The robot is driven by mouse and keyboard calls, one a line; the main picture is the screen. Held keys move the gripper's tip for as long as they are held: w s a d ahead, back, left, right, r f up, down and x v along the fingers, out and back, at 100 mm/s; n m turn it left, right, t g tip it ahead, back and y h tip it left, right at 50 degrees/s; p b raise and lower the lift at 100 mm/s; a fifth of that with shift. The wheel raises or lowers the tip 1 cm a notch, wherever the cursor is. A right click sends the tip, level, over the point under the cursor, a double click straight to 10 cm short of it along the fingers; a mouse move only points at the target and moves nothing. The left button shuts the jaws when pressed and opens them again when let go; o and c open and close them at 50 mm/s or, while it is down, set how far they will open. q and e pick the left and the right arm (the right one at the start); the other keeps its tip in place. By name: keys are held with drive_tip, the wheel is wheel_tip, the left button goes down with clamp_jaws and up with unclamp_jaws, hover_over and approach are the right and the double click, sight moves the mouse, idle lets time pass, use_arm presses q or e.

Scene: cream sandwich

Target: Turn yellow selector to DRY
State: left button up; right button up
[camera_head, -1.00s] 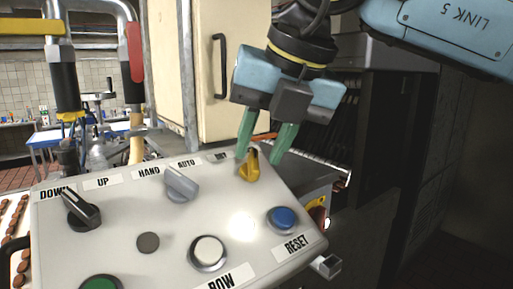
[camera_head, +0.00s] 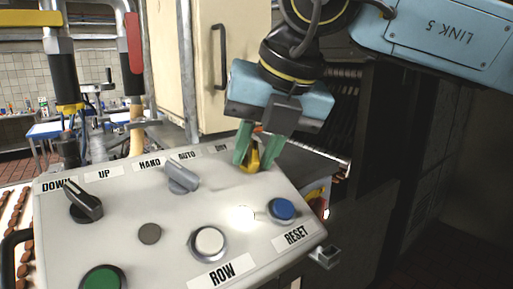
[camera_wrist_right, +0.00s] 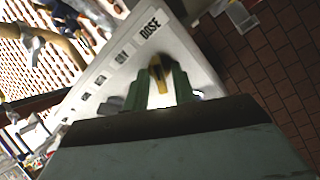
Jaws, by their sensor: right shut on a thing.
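The yellow selector (camera_head: 253,158) sits at the upper right of the grey control panel (camera_head: 130,205). My right gripper (camera_head: 255,158) has come down over it, with one green finger on each side, and is shut on it. In the right wrist view the yellow selector (camera_wrist_right: 157,75) shows between the two green fingers (camera_wrist_right: 162,85). A label reading "DOSE" (camera_wrist_right: 150,29) is beside it there. My left gripper is not in view.
The panel also has a grey HAND/AUTO selector (camera_head: 182,178), a black DOWN/UP selector (camera_head: 83,203), a white ROW button (camera_head: 209,242), a blue RESET button (camera_head: 282,209) and a green button (camera_head: 103,279). A cream cabinet door (camera_head: 228,70) stands behind.

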drive_tip(key=n+b, duration=0.2)
drive_tip(key=n, duration=0.1)
drive_tip(key=shift+f, duration=0.1)
drive_tip(key=n+b, duration=0.1)
drive_tip(key=n, duration=0.1)
drive_tip(key=shift+n, duration=0.3)
drive_tip(key=n, duration=0.2)
drive_tip(key=shift+n+b, duration=0.3)
drive_tip(key=shift+n+h, duration=0.3)
drive_tip(key=shift+n, duration=1.3)
drive_tip(key=shift+r, duration=0.2)
drive_tip(key=o, duration=0.6)
drive_tip(key=shift+o, duration=0.2)
drive_tip(key=b+v, duration=0.1)
drive_tip(key=v, duration=1.2)
drive_tip(key=shift+s, duration=0.3)
